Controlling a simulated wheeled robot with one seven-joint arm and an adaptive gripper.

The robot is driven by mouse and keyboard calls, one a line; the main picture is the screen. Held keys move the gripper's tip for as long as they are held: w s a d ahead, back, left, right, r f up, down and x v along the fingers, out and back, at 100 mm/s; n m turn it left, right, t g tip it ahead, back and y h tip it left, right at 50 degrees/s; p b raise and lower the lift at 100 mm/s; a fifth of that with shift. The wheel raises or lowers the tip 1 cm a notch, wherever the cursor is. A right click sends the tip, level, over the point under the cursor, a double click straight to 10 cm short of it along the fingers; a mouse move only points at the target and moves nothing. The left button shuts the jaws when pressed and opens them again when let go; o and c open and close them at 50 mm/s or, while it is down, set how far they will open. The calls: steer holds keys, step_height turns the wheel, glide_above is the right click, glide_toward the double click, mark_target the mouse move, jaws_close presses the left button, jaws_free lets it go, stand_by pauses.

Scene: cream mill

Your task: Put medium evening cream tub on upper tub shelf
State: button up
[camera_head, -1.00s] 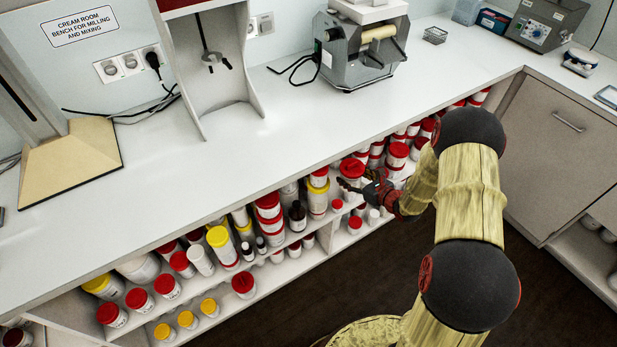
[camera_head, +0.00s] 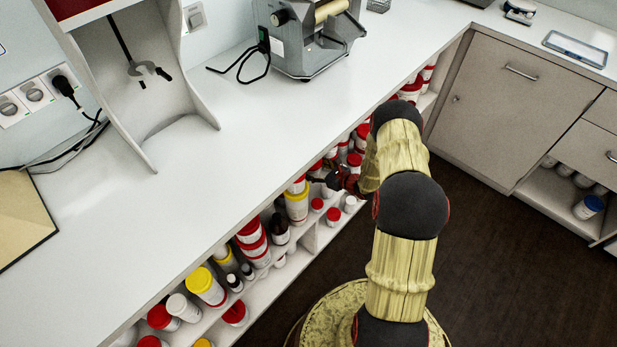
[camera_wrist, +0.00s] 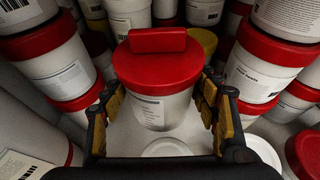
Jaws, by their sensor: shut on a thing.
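A white tub with a red lid (camera_wrist: 150,112) stands upright in the middle of the wrist view, its label facing the camera. A red block shows on top of the lid. My gripper (camera_wrist: 164,85) has one finger on each side of this tub and is shut on it. White shelf surface (camera_wrist: 122,138) shows below and around the tub; I cannot tell whether they touch. In the head view my gripper (camera_head: 338,180) is at the shelf front under the bench edge, and my arm partly hides the place. The tub's name is not readable.
Red-lidded tubs (camera_wrist: 65,70) crowd the left side, and more tubs (camera_wrist: 258,65) stand close on the right. A white round top (camera_wrist: 168,148) lies just in front of the held tub. The bench top (camera_head: 200,195) overhangs the shelves. Dark floor (camera_head: 490,260) is clear at right.

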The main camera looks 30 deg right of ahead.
step_height(320, 180, down, 4)
steer(key=shift+w+f+b, duration=0.1)
steer(key=shift+f+b, duration=0.05)
steer(key=shift+b, duration=0.7)
steer(key=shift+f, duration=0.25)
steer(key=shift+f, duration=0.25)
